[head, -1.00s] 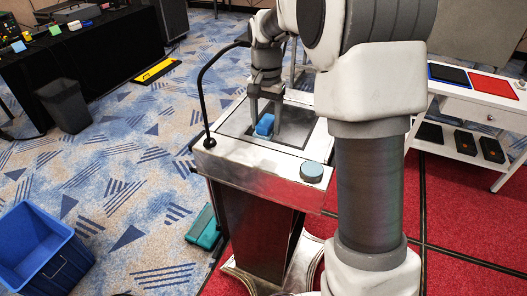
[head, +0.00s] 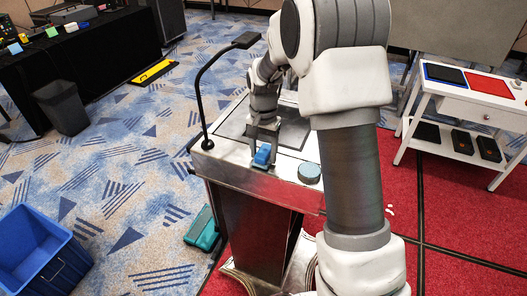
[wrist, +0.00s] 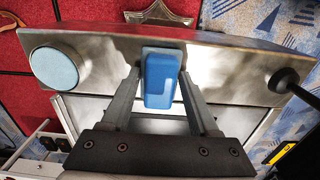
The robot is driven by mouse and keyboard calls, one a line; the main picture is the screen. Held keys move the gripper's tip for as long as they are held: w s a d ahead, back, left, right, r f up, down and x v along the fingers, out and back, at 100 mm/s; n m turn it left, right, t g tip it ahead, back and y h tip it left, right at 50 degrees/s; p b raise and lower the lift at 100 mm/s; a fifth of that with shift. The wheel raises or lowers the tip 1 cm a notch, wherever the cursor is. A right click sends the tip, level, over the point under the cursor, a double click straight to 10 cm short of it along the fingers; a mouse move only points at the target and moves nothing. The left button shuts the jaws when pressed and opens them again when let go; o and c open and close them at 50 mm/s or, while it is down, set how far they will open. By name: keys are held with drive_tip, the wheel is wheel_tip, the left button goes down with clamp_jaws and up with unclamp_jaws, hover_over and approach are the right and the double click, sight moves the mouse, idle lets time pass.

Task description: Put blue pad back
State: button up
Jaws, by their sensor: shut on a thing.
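The blue pad (head: 262,155) is a small blue block with a greyish edge. My gripper (head: 264,144) is shut on it, with one finger at each side. In the wrist view the blue pad (wrist: 161,80) sits between the two fingertips of my gripper (wrist: 162,72). It is at the front part of the silver lectern top (head: 228,158), left of a round teal disc (head: 309,173). I cannot tell whether the pad touches the lectern. My arm hides part of the lectern's right side.
A black gooseneck lamp (head: 203,95) rises at the lectern's left corner. A white side table (head: 460,108) at right bears a blue-edged dark panel (head: 445,74) and a red panel (head: 489,86).

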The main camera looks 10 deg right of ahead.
sight(263, 152)
drive_tip(key=o, duration=1.3)
drive_tip(key=shift+f, duration=0.1)
wheel_tip(263, 152, up, 12)
drive_tip(key=s+r+n+t, duration=0.1)
drive_tip(key=s+r+n, duration=0.1)
drive_tip(key=s+r, duration=0.45)
drive_tip(key=shift+s+r+n+t, duration=0.15)
drive_tip(key=shift+s+n+t, duration=0.65)
drive_tip(key=shift+s, duration=2.55)
drive_tip(key=shift+s+r+n+t, duration=0.2)
drive_tip(key=shift+s+n+t, duration=0.65)
drive_tip(key=shift+s, duration=2.55)
drive_tip(key=shift+s+r+n+t, duration=0.15)
drive_tip(key=shift+s+n+t, duration=0.65)
drive_tip(key=shift+s, duration=2.55)
